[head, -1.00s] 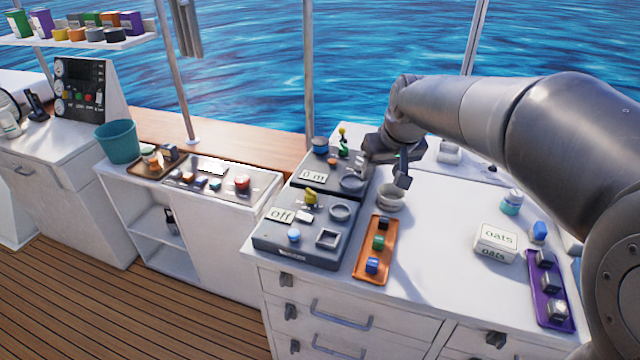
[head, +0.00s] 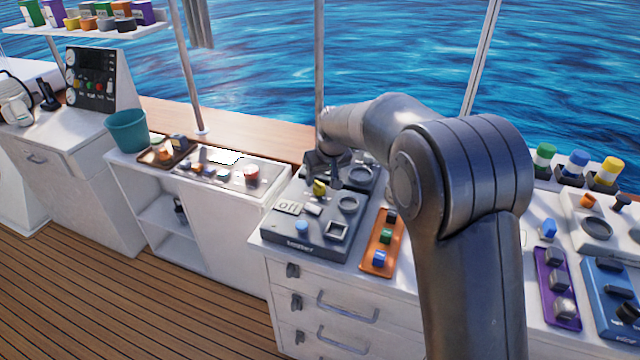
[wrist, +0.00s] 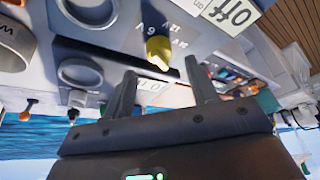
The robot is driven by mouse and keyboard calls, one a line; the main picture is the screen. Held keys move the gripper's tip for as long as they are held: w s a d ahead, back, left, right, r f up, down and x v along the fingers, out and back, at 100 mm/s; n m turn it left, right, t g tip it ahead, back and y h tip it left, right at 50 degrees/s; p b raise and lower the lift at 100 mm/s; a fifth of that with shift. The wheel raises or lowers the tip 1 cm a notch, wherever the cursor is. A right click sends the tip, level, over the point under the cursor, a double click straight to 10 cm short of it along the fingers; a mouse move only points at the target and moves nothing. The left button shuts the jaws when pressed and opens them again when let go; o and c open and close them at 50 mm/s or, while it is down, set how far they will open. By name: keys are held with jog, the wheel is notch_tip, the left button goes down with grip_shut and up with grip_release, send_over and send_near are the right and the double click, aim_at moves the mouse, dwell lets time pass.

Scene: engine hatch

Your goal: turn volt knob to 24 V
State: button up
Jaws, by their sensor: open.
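The volt knob is the yellow knob (head: 319,187) on the grey tester panel (head: 290,240); it also shows in the wrist view (wrist: 158,48), upside down. My gripper (head: 331,176) is over the back of this panel, close behind the knob. In the wrist view my gripper (wrist: 160,75) is open and empty, and the knob shows between and beyond the fingertips, apparently not touched.
An "off" sign (head: 289,208), a blue button (head: 302,228) and ring-shaped and square holders are on the panel. An orange tray (head: 381,252) with several small blocks lies right of it. A second panel behind is mostly hidden by my arm. A teal bin (head: 128,132) stands left.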

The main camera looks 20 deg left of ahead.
aim_at(320, 184)
jog(key=shift+x, duration=2.2)
jog(key=shift+c, duration=0.2)
jog(key=c, duration=0.9)
jog(key=shift+c, duration=0.2)
